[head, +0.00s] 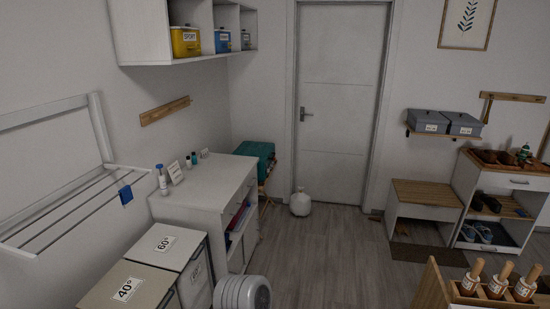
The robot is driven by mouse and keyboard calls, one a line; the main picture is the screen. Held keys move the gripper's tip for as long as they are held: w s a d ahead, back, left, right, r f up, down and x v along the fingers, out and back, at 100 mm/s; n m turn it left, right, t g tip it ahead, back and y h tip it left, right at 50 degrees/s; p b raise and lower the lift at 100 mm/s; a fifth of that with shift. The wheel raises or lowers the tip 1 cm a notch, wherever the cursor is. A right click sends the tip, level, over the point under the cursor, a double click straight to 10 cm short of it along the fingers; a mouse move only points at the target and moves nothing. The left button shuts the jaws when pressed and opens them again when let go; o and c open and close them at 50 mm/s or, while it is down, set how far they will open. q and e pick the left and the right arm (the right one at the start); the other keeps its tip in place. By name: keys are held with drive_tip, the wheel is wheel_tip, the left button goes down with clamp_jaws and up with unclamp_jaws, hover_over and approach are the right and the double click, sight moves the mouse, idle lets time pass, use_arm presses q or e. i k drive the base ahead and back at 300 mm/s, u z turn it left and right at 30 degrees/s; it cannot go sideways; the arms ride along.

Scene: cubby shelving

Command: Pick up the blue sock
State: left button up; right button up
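A small dark blue cloth item (126,195), which looks like the blue sock, hangs on the right end of the wall-mounted drying rack (60,222) at the left. It is small in the picture, so its exact shape is hard to tell. Neither of my grippers shows in the head view.
Two lidded bins marked 40° (128,289) and 60° (165,245) stand below the rack. A white cabinet (215,178) is beyond them. A pale ridged round object (243,293) is at the bottom. A white jug (300,203) stands near the door (341,100). The middle floor is clear.

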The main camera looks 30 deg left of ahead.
sight(126, 198)
drive_tip(key=u, duration=0.35)
drive_tip(key=i, duration=1.95)
drive_tip(key=u, duration=1.9)
drive_tip(key=i, duration=1.25)
drive_tip(key=u, duration=0.85)
